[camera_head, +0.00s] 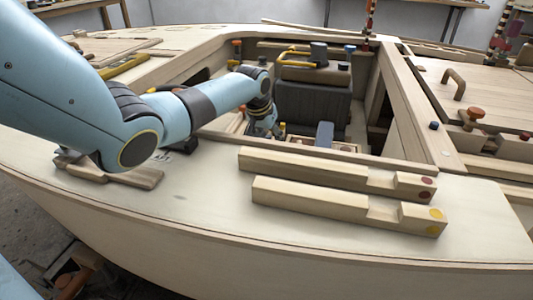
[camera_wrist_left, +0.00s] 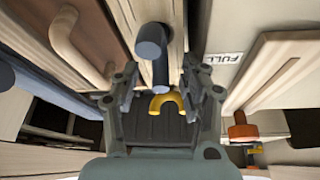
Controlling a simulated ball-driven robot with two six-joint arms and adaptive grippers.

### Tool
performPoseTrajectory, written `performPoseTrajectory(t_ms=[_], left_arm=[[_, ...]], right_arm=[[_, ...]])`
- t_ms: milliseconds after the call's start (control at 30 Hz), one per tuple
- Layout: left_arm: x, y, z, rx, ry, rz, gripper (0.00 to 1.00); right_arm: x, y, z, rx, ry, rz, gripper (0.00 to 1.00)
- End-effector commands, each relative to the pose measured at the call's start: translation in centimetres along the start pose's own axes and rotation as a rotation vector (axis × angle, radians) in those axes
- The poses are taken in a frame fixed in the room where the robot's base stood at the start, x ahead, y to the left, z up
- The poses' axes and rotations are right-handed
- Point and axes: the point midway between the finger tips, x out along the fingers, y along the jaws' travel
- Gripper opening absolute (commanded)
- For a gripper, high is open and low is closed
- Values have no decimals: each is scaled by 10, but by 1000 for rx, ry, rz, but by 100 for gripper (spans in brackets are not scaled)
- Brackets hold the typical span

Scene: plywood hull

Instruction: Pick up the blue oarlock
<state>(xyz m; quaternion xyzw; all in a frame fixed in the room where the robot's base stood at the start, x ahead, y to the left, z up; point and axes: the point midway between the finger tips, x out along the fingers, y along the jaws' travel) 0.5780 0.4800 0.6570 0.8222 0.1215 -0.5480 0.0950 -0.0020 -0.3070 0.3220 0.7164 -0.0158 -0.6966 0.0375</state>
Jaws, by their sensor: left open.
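My left gripper (camera_head: 268,125) reaches down into the open cockpit in the head view. In the left wrist view my left gripper (camera_wrist_left: 160,82) is open, one finger on each side. A blue-grey piece (camera_wrist_left: 151,42) with a rounded head and straight stem shows between and beyond the fingertips; it looks like the blue oarlock, but its full shape is unclear. A yellow U-shaped piece (camera_wrist_left: 165,102) lies just below its stem in that view. I see no contact with either finger. The head view also shows a blue piece (camera_head: 324,134) right of the gripper. My right gripper is out of view.
Two notched wooden beams (camera_head: 335,172) lie on the near deck. The cockpit's wooden rim (camera_head: 320,150) borders the opening. Clear deck (camera_head: 205,205) lies left of the beams.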

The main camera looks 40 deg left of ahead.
Motion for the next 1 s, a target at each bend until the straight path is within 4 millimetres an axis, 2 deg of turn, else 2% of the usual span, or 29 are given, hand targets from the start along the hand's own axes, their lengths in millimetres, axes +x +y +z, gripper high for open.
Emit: performPoseTrajectory(t_ms=[133,467,833,1000], left_arm=[[-1,0,-1,0,1,0,43],[-1,0,-1,0,1,0,0],[-3,0,-1,0,2,0,0],[-24,0,-11,2,5,0,0]], right_arm=[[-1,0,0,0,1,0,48],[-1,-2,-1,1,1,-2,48],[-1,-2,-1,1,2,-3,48],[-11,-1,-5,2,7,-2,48]])
